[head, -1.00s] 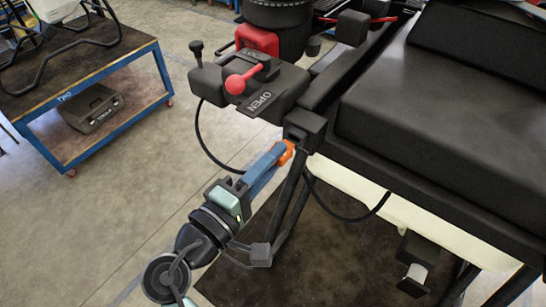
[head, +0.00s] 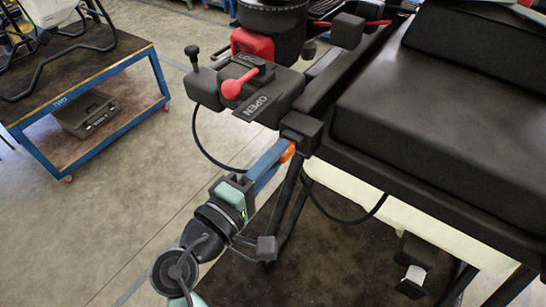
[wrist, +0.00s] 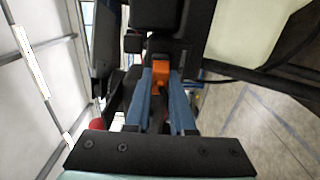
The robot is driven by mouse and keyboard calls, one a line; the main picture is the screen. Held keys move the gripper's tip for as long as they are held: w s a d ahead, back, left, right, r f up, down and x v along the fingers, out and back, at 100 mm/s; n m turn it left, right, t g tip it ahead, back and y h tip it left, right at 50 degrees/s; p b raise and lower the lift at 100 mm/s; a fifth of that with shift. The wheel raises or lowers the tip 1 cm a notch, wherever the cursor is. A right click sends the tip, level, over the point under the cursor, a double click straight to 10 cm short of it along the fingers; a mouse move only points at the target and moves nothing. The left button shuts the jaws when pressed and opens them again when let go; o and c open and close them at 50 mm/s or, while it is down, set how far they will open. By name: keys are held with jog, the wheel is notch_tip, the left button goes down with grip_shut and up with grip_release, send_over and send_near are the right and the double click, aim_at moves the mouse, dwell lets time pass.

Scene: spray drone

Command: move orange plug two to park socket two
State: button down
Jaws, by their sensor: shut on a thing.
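The orange plug (head: 289,152) shows at the tips of my gripper (head: 276,158) in the head view, right against a black block (head: 301,131) on the drone's frame. The blue fingers are shut on the plug. In the wrist view the orange plug (wrist: 161,70) sits between and just beyond the two blue fingers (wrist: 161,88), with the dark block beyond it. How far the plug sits in the block is hidden. A black cable (head: 345,218) hangs beneath the frame. I cannot tell which fitting is park socket two.
A black box with a red lever (head: 232,88) and an OPEN label stands above my gripper. Dark frame legs (head: 288,210) rise close beside my wrist. The large black drone body (head: 430,130) fills the right. A blue cart (head: 110,85) stands at left, with clear floor between.

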jog(key=shift+w+d, duration=0.25)
jog(key=c, duration=0.7)
grip_release()
jog(key=shift+a, duration=0.1)
jog(key=b+v, duration=0.4)
jog(key=v, duration=0.8)
jog(key=shift+s+a, duration=0.15)
jog(key=shift+s, duration=0.25)
